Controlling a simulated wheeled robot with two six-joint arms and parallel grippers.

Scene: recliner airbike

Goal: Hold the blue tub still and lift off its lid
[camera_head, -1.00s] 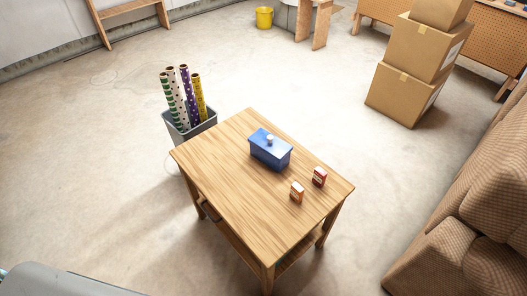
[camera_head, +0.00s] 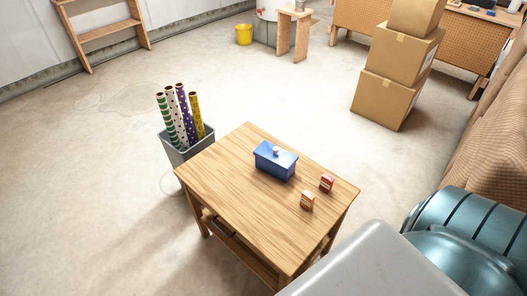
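The blue tub (camera_head: 274,167) stands upright on the wooden table (camera_head: 225,190), near the middle of its far half. Its blue lid (camera_head: 280,157) sits on top, with a small pale knob (camera_head: 276,150) in the centre. Neither of my grippers shows in the head view. Nothing is touching the tub or its lid.
Two small boxes, one orange (camera_head: 307,200) and one red (camera_head: 326,183), stand on the table right of the tub. A grey bin (camera_head: 184,148) with several wrapping rolls is beside the table. Stacked cartons (camera_head: 389,94) and a brown recliner (camera_head: 487,130) are at right.

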